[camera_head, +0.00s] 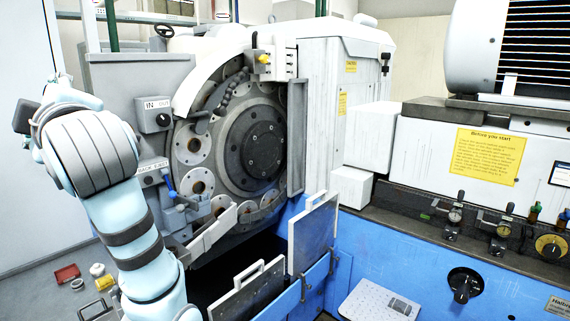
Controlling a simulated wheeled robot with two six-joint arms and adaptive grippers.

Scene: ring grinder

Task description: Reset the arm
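One of my arms, light blue with grey bands, rises from the bottom edge at the left of the head view and bends at a large grey-capped joint near the left side. From there it runs up and back, and its far end is hidden behind that joint or outside the picture. I see no gripper fingers on it. My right arm and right gripper do not show. The ring grinder (253,150) stands behind the arm, with its large round dark face and ring of holes facing me.
A grey control box (158,115) and a blue-handled valve (170,186) are close to the arm's right. Handled plates (313,232) stand at the grinder's front. A red tray (67,274) and small items lie on the floor at lower left. The blue machine base (400,255) fills the right.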

